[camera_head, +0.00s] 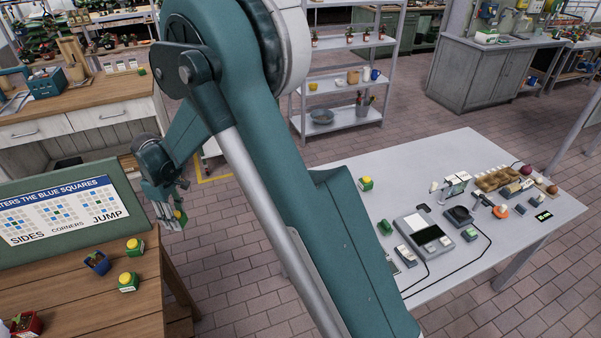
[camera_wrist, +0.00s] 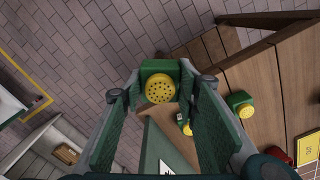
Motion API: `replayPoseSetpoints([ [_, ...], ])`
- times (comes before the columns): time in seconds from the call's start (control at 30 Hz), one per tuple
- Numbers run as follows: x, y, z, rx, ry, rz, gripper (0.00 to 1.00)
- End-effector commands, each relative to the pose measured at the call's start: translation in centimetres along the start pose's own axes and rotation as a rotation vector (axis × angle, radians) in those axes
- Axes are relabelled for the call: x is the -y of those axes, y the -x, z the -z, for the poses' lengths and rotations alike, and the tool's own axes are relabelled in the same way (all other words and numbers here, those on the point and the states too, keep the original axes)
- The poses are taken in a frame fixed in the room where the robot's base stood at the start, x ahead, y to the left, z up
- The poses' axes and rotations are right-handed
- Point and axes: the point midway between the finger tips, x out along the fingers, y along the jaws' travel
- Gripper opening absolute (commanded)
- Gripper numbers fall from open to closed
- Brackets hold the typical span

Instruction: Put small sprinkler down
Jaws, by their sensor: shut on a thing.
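My gripper (camera_head: 176,215) is shut on a small sprinkler (camera_head: 181,218), a green block with a yellow face. It holds the sprinkler in the air over the brick floor, just right of the wooden table (camera_head: 150,312) with the green board. In the wrist view the sprinkler's round yellow dotted head (camera_wrist: 160,88) faces the camera between the fingertips (camera_wrist: 160,92). Similar yellow-and-green sprinklers stand on the wooden table, one farther back (camera_head: 134,247) and one nearer (camera_head: 128,282). Another sits on the grey table (camera_head: 366,183).
A blue pot (camera_head: 97,262) and a red pot (camera_head: 26,325) stand on the wooden table. The green board (camera_head: 62,215) with a sign rises at its back. The grey table (camera_head: 440,160) holds devices and cables. Bare wood shows around the sprinklers.

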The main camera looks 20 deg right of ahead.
Motion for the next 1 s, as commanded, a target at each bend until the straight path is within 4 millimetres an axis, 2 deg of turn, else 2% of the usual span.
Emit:
replayPoseSetpoints([
  [0.03,-1.4,0.0,-1.1,0.000,-0.020,0.000,0.17],
  [0.4,-9.8,0.0,-8.4,0.000,-0.148,0.000,0.17],
  [0.67,-15.1,0.0,-14.1,0.000,-0.237,0.000,0.17],
  [1.0,-21.1,0.1,-22.3,0.000,-0.353,0.000,0.17],
])
